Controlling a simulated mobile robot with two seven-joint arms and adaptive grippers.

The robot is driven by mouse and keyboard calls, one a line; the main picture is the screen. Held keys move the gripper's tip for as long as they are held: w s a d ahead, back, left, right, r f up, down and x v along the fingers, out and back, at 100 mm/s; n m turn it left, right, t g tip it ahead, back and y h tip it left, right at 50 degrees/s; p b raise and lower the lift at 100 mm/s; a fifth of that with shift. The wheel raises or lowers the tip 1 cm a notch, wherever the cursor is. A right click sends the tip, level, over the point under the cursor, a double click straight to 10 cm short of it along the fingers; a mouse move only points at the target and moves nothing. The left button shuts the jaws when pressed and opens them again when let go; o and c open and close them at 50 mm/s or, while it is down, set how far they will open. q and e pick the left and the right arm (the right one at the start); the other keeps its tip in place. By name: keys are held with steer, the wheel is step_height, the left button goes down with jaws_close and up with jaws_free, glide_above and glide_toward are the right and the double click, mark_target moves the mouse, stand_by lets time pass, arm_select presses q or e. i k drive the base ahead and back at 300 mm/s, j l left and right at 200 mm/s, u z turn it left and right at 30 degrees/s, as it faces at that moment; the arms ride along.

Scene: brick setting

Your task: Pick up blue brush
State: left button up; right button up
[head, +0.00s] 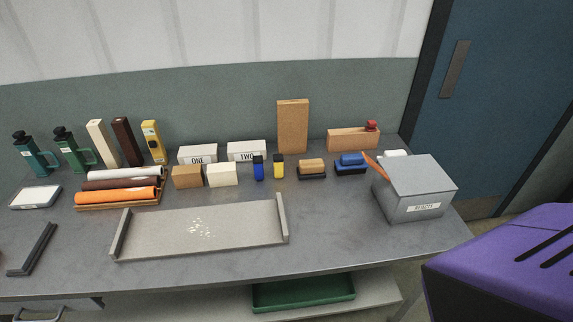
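The blue brush (350,162) rests on the grey table at the right, with its blue back up and dark bristles below. A similar brush with a tan back (312,167) lies just left of it, apart from it. A grey box with a sloped lid (415,184) stands close to the right of the blue brush. Neither of my grippers is in view, and nothing is touching the brush from above.
A wooden block (353,140) lies behind the brush. Small blue (258,168) and yellow (278,166) containers stand left of the brushes. A shallow grey tray (245,237) lies at the front. The table (335,215) is clear in front of the brush.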

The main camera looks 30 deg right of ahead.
mark_target(350, 164)
steer(key=z, duration=1.4)
